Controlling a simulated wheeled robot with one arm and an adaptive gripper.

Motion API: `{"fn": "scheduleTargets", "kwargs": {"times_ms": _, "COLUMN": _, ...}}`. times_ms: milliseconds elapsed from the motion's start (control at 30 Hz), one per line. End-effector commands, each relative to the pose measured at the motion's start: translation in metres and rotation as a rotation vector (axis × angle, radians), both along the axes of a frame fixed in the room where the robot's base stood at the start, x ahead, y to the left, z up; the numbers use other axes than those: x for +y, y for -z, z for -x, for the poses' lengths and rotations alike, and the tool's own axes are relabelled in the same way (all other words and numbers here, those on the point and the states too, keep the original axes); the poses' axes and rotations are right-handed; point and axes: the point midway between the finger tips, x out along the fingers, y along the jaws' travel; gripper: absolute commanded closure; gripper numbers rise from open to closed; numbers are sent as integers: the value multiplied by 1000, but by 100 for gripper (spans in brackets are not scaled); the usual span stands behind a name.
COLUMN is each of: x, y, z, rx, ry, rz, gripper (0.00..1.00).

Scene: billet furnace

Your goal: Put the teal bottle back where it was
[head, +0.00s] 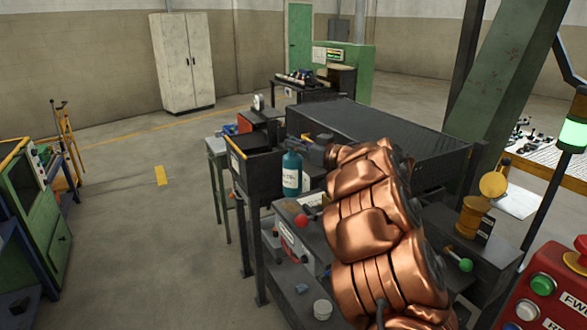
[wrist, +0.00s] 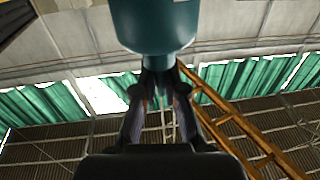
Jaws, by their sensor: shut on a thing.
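The teal bottle (head: 291,172) with a white label is upright in the head view, in front of a dark box-shaped bin. In the wrist view the bottle's teal body (wrist: 155,25) fills the top middle, just beyond the fingertips. My gripper (wrist: 158,85) is shut on the bottle, its two fingers reaching up to it. In the head view my copper-coloured arm covers much of the middle, and my gripper (head: 310,150) is a small dark shape at the bottle's right side. Whether the bottle's base touches a surface is unclear.
A dark bin (head: 258,168) stands directly behind and left of the bottle. A long dark housing (head: 385,140) lies behind my arm. Open floor is at left.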

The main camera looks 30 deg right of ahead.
Motion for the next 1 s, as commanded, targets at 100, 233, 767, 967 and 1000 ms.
{"fn": "scheduleTargets", "kwargs": {"times_ms": 100, "x": 0, "y": 11, "z": 0, "rx": 1, "ry": 0, "rz": -2, "gripper": 100}}
{"fn": "scheduleTargets", "kwargs": {"times_ms": 233, "x": 1, "y": 18, "z": 0, "rx": 1, "ry": -1, "rz": -2, "gripper": 100}}
{"fn": "scheduleTargets", "kwargs": {"times_ms": 767, "x": 1, "y": 51, "z": 0, "rx": -3, "ry": -2, "rz": 1, "gripper": 100}}
{"fn": "scheduleTargets", "kwargs": {"times_ms": 967, "x": 1, "y": 54, "z": 0, "rx": -1, "ry": -2, "rz": 0, "gripper": 87}}
{"fn": "scheduleTargets", "kwargs": {"times_ms": 1000, "x": 1, "y": 54, "z": 0, "rx": -1, "ry": -2, "rz": 1, "gripper": 83}}
